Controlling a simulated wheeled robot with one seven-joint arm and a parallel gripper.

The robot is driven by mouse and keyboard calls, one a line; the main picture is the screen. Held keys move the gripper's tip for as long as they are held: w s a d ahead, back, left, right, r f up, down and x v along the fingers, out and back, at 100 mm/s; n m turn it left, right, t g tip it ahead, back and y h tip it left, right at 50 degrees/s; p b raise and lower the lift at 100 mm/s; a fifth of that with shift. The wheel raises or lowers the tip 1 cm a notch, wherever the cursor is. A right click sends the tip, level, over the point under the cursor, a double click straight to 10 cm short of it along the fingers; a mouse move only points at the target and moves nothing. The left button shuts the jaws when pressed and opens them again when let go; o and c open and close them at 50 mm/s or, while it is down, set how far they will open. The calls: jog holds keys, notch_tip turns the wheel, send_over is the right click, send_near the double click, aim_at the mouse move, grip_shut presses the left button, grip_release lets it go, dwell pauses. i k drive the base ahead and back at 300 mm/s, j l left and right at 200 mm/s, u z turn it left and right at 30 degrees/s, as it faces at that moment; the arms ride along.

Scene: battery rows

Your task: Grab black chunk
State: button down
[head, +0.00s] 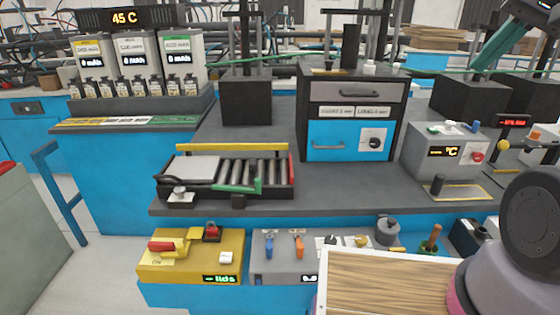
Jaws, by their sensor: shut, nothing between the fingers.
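No single thing is plainly marked as the black chunk. A taller black piece (350,46) stands on top of the black and blue oven. A short black cylinder (438,185) stands on the counter at the right. I cannot tell which of these, if any, is the chunk. My gripper does not show clearly in the head view. A rounded dark part at the right edge looks like my arm and hides part of the counter.
The black and blue oven (350,118) stands mid-counter, with the roller tray (225,175) to its left. Yellow (190,265) and grey (285,270) control boxes are on the lower blue ledge. A wood-topped board (390,285) fills the front. Pale floor is free at left.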

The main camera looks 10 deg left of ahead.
aim_at(253, 164)
jog(key=l+u, duration=0.2)
jog(key=u, duration=0.9)
